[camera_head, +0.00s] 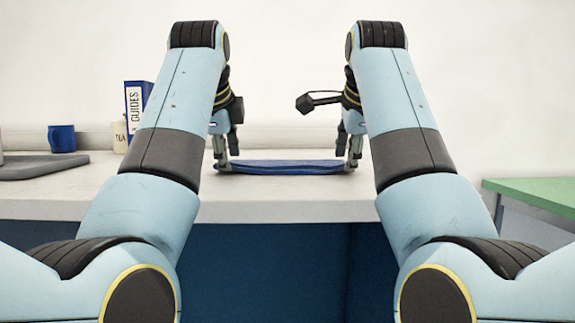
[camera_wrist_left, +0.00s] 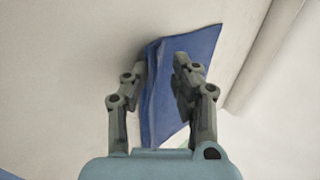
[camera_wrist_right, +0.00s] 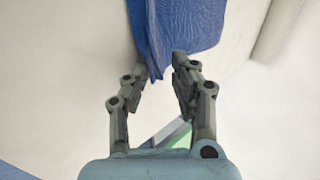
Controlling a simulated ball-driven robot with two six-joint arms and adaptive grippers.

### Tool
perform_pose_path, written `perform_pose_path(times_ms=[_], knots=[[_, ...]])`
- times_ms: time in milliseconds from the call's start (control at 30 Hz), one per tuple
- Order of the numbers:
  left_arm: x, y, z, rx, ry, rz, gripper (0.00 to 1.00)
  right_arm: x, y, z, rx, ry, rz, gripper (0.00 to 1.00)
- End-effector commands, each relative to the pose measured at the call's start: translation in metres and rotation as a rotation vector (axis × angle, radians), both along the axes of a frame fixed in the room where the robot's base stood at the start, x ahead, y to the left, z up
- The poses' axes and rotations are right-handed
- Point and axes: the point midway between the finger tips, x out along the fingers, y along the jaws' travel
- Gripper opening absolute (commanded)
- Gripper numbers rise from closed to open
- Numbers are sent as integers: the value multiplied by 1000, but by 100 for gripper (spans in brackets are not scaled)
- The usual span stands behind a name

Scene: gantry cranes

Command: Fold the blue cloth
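The blue cloth (camera_head: 285,167) lies flat and long across the table between my two grippers, with its edge toward me. My left gripper (camera_head: 228,160) is at its left end. In the left wrist view, the cloth (camera_wrist_left: 165,115) passes between and behind the open fingers (camera_wrist_left: 160,60), with a gap showing between the tips. My right gripper (camera_head: 350,160) is at its right end. In the right wrist view, a corner of the cloth (camera_wrist_right: 180,25) reaches between the open fingertips (camera_wrist_right: 160,65). Whether any finger touches the cloth is unclear.
The pale table (camera_head: 290,205) is clear in front of the cloth. A blue mug (camera_head: 61,138), a light container (camera_head: 120,136) and a blue-and-white guides binder (camera_head: 134,105) stand at the left. A dark grey board (camera_head: 45,166) lies there. A green-topped surface (camera_head: 540,190) is at the right.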

Motion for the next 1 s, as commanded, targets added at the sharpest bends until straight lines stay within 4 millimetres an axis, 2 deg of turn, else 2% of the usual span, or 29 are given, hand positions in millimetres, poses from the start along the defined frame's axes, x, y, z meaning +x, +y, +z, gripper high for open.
perform_pose_path(times_ms=[33, 100, 367, 567, 1000], knots=[[0, 0, 0, 0, 0, 0, 35, 0, 0, 0, 0, 0, 0, 34], [0, 0, 0, 0, 1, 0, 42, 0, 0, 0, 0, 0, 0, 42], [-1, 0, 4, 0, 0, 0, 42, -1, 0, 4, 0, -1, 0, 42], [-14, 0, 34, -1, -2, -1, 42, -14, 0, 34, 1, -3, -1, 42], [-58, -3, 90, -4, -5, -5, 42, -58, 3, 90, 4, -5, 5, 42]])
